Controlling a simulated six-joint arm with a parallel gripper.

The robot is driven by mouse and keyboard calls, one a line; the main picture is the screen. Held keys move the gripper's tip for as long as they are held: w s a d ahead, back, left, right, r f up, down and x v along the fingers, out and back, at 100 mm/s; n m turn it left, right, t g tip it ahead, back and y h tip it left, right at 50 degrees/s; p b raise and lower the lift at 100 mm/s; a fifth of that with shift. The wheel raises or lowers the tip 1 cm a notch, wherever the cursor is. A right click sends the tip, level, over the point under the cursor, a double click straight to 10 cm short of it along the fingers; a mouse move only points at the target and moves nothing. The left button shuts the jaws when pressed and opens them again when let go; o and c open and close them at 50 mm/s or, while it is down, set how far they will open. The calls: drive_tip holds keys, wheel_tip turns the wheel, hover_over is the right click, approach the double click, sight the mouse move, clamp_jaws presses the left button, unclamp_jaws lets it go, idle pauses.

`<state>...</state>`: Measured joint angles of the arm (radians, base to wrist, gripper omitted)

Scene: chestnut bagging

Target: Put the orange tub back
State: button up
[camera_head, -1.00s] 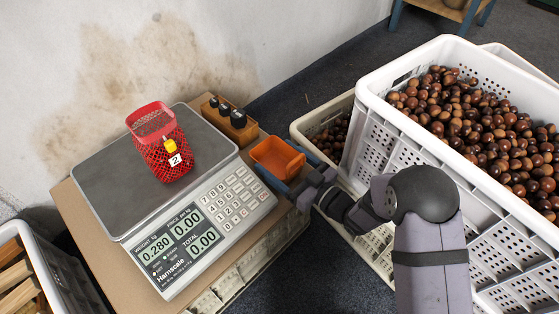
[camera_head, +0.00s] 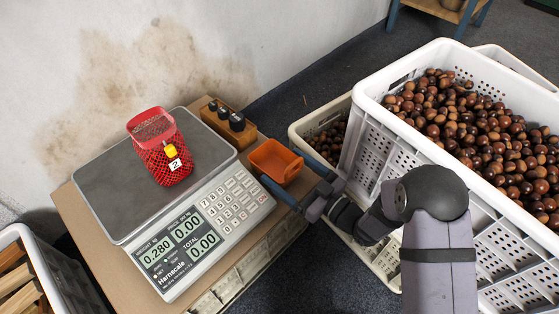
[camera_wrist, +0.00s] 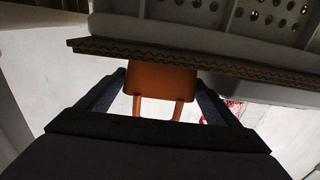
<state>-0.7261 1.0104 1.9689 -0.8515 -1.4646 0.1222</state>
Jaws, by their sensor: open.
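The orange tub (camera_head: 272,161) stands upright near the right edge of the cardboard-topped stand, right of the scale. My gripper (camera_head: 281,166) is open at the tub's near right side, with one blue finger on either side of its handle end. In the wrist view the tub (camera_wrist: 162,80) shows between the two dark fingers of my gripper (camera_wrist: 160,88), its handle pointing toward the palm. Gaps show between the fingers and the handle, and nothing is held. Whether the fingertips touch the tub's sides is unclear.
A scale (camera_head: 110,185) bears a red mesh bag (camera_head: 165,158) tagged 2. A wooden block with dark weights (camera_head: 229,127) stands behind the tub. A large white crate of chestnuts (camera_head: 400,140) and a lower crate (camera_head: 300,138) are close on the right.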

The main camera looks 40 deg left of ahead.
drive_tip(key=d+p, duration=0.2)
drive_tip(key=d, duration=0.6)
drive_tip(key=shift+d, duration=0.35)
